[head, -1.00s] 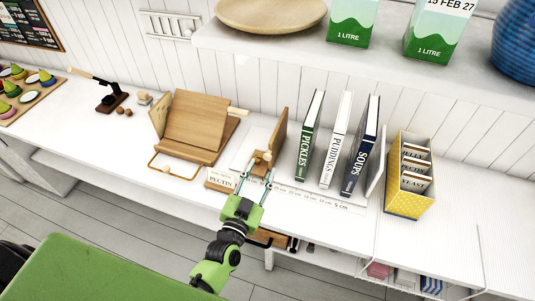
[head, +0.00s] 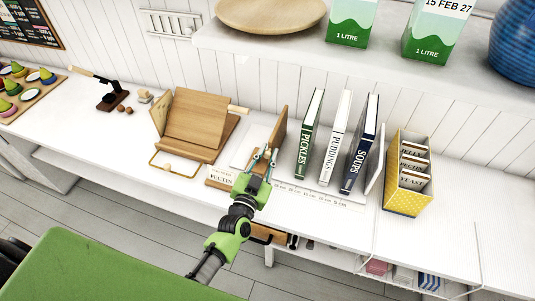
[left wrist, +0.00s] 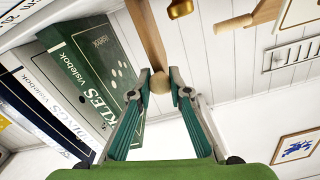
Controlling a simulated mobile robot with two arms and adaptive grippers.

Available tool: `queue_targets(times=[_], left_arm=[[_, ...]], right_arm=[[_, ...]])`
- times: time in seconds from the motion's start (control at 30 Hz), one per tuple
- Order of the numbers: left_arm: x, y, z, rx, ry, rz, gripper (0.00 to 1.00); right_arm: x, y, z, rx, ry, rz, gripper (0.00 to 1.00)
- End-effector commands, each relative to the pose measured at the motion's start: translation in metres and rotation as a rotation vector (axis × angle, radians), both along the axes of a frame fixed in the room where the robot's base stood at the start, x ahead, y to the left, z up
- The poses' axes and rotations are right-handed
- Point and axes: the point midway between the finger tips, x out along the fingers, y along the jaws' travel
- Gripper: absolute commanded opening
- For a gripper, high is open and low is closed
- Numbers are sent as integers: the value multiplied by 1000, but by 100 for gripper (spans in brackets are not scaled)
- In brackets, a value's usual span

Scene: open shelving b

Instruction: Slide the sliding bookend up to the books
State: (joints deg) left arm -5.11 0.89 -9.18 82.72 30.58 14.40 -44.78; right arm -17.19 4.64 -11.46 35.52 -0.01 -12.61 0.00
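The sliding bookend (head: 279,132) is an upright wooden panel with a round knob (left wrist: 160,82) on its side. It stands left of the books, with a gap between it and the green PICKLES book (head: 308,137). The white PUDDINGS book (head: 334,140) and dark blue SOUPS book (head: 359,145) stand further right, slightly tilted. My left gripper (head: 263,157) is at the bookend's near side. In the left wrist view its fingertips (left wrist: 160,76) bear on both sides of the knob. My right gripper is not in view.
A white end plate (head: 376,160) stands right of SOUPS, with a yellow card box (head: 407,180) beyond it. A wooden stand (head: 195,130) is left of the bookend. A marked scale (head: 318,196) runs along the front. A shelf (head: 290,57) overhangs behind.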

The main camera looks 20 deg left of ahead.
Motion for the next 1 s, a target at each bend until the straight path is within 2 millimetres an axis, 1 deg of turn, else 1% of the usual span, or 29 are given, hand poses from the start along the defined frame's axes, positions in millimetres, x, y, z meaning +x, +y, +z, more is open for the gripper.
queue_targets(times=[0.07, 0.13, 0.3, 0.4, 0.67, 0.7, 0.73, 0.77, 1.0], left_arm=[[0, 0, 0, 0, 0, 0, 0], [0, -5, 0, -2, 1, 0, 0], [-1, -31, 0, -4, 2, 1, 0], [-1, -40, 0, -2, 2, 0, 0], [-1, -40, -1, 1, 1, -1, 0], [-1, -40, 0, 1, 1, -1, 23], [-1, -40, 0, 1, 1, -1, 30], [-2, -40, 0, 1, 1, -1, 35], [-2, -40, 0, 0, 1, -1, 35]], right_arm=[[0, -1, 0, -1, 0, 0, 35], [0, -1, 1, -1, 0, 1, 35], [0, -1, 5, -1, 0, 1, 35], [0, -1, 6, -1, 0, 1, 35], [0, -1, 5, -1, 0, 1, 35], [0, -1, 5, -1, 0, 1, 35], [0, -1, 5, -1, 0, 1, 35], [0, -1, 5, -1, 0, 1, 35], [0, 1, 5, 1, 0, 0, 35]])
